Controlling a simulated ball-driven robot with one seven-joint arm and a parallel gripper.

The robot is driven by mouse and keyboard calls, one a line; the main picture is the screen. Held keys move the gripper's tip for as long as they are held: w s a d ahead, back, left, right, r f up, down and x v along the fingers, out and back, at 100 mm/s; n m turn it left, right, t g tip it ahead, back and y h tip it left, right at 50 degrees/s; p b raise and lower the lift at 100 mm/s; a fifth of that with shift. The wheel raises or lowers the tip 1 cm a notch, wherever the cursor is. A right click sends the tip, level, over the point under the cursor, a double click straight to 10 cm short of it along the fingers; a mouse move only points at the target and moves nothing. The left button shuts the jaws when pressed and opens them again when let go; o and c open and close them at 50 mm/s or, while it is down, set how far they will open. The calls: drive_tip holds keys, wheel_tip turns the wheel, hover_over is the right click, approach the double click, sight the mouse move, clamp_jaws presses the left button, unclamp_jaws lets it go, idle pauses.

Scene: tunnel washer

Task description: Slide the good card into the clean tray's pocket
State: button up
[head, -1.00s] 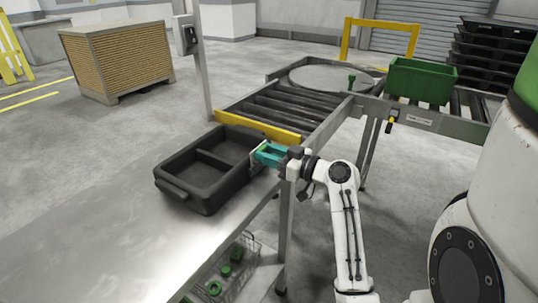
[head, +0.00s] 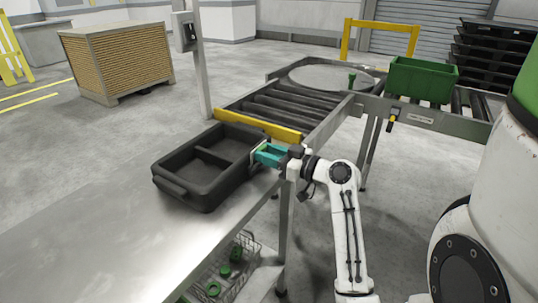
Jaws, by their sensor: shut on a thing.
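The black tray (head: 178,190) lies on the steel table, with a low divider across its inside. My gripper (head: 261,151), with teal fingers, is at the tray's right side wall. It is shut on a thin, pale card (head: 254,148), of which only a narrow edge shows. The card is upright against or very close to the outside of that wall. The pocket itself is too small to make out, and I cannot tell whether the card is in it.
The steel table (head: 110,235) is clear in front of the tray. A yellow bar (head: 258,124) edges the roller conveyor (head: 300,108) behind it. A green crate (head: 422,82) stands farther right. A wire basket (head: 240,262) with green items sits below the table.

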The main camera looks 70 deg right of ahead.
drive_tip(key=shift+f+b, duration=0.45)
drive_tip(key=shift+b, duration=0.2)
idle(0.6)
idle(0.5)
drive_tip(key=o, duration=1.1)
drive_tip(key=b+v, duration=0.1)
drive_tip(key=v, duration=0.9)
drive_tip(key=shift+s+b, duration=0.4)
drive_tip(key=shift+s+a, duration=0.1)
